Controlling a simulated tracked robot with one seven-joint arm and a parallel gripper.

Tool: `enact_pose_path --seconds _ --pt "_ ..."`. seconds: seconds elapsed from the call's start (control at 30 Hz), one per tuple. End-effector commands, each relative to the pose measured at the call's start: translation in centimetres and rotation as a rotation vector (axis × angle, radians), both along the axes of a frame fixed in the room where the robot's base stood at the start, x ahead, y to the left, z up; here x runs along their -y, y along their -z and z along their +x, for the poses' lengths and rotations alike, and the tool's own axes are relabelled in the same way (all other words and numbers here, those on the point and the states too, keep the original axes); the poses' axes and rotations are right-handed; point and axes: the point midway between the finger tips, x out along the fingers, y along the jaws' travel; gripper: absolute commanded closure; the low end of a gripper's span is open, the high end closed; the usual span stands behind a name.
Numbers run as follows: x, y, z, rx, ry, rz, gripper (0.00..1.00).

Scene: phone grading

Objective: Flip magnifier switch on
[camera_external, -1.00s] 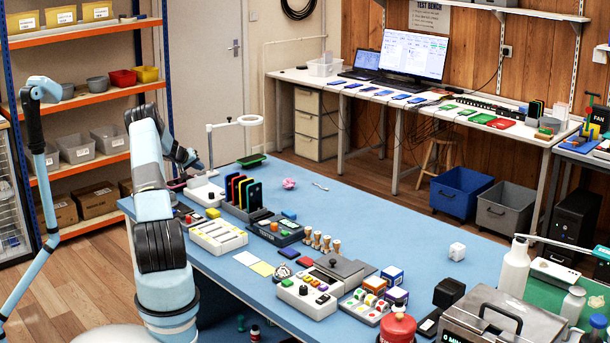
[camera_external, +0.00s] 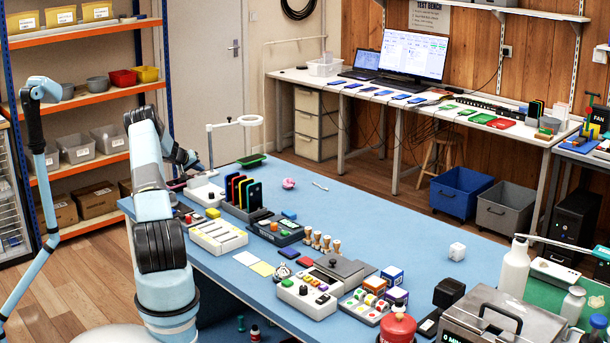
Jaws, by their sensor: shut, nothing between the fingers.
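The magnifier is a white ring head (camera_external: 250,120) on a thin upright post. Its pale base (camera_external: 205,192) stands on the far left part of the blue table (camera_external: 350,205). A small red spot shows on top of the base; the switch is too small to tell whether it is on or off. My arm reaches over the table's left edge, and its dark end with my gripper (camera_external: 198,165) is just left of the post, above the base. The gripper is shut and empty. The fingertips are small and partly hidden, so I cannot tell whether they touch the base.
A rack of coloured phones (camera_external: 243,190) stands right of the magnifier base. A white slotted tray (camera_external: 218,236) lies in front of it. A green tray (camera_external: 251,160) is behind. A button box (camera_external: 308,296) and stampers (camera_external: 322,242) are nearer. The table's right middle is mostly clear.

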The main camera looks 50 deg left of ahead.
Motion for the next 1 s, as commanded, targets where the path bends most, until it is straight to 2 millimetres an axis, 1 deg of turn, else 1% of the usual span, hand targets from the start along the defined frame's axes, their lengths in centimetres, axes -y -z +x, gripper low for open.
enact_pose_path --seconds 0.03,0.27,0.6,1.0 --pt "0.1 0.3 -0.1 -0.003 0.001 -0.003 1.00" --pt "0.1 0.3 -0.1 -0.004 0.001 -0.003 1.00" --pt "0.1 -0.8 -0.4 -0.002 0.001 -0.002 1.00" --pt "0.1 -1.2 -0.4 -0.002 0.001 -0.001 1.00"
